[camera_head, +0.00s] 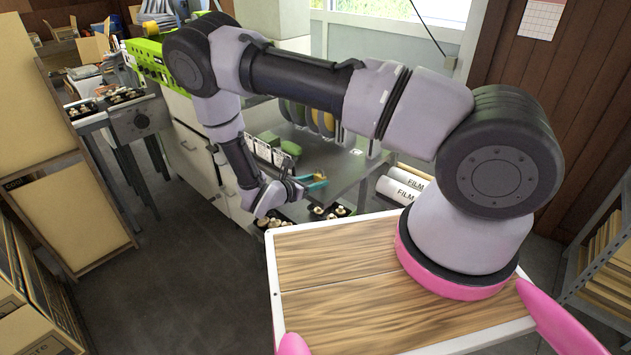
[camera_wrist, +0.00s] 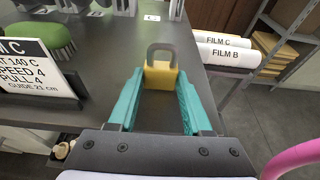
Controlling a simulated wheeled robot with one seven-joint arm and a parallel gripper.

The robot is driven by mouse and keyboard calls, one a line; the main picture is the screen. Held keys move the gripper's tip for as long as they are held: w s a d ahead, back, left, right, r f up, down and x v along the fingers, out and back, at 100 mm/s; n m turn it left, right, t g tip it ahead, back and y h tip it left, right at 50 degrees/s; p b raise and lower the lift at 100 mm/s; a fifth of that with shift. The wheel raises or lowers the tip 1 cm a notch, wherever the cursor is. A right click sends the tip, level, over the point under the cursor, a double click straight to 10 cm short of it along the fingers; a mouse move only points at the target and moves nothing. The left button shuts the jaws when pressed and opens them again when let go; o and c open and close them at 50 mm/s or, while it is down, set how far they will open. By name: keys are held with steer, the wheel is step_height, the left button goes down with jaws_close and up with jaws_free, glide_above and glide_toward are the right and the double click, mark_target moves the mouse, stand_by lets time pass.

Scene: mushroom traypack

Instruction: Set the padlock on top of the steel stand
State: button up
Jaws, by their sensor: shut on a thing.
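The padlock (camera_wrist: 160,76) has a yellow body and a grey shackle. In the wrist view it sits between the tips of my gripper's teal fingers (camera_wrist: 161,84), which are shut on it, with the shackle pointing away from my wrist. In the head view my gripper (camera_head: 318,181) is over the near side of a grey steel stand (camera_head: 343,168), and the padlock is too small to make out clearly. The stand's dark grey top (camera_wrist: 112,58) fills the middle of the wrist view below the padlock. I cannot tell the gap between the padlock and the top.
A sign card (camera_wrist: 38,72) and a green brush (camera_wrist: 48,36) are at the left of the wrist view. White film rolls (camera_wrist: 222,50) lie to the right. Black trays with mushrooms (camera_head: 330,211) are below the stand's near edge. Shelves (camera_wrist: 283,35) stand at the right.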

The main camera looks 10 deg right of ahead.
steer(key=o, duration=1)
steer(key=shift+f, duration=0.1)
steer(key=shift+o, duration=0.2)
